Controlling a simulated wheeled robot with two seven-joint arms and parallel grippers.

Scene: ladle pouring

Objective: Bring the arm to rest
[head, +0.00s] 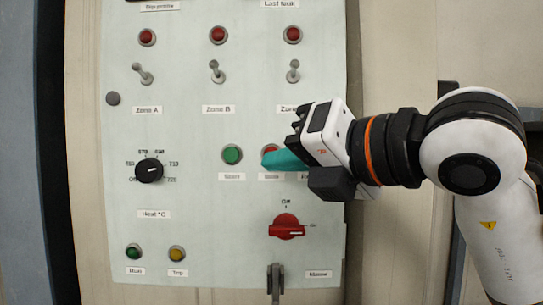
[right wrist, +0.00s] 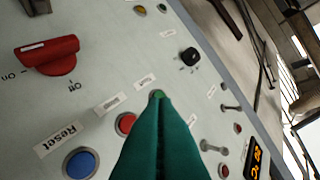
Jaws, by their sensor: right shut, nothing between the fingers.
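My right gripper (head: 268,160) reaches in from the right in the head view, its teal fingers shut and empty. The fingertips are in front of the pale control panel (head: 190,265), over part of the red button (head: 270,151). The green button (head: 232,154) is just left of the tips. In the right wrist view the closed fingers (right wrist: 160,100) point at the panel, and their tips overlap the green button (right wrist: 157,93). I cannot tell whether they touch the panel. A blue button (right wrist: 80,163) labelled Reset shows there; my gripper hides it in the head view.
Three toggle switches (head: 214,71) stick out above the buttons. A black dial (head: 149,170) is at left, and a red rotary switch (head: 287,227) and grey lever (head: 275,280) are below. An orange display (right wrist: 252,160) shows in the wrist view.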

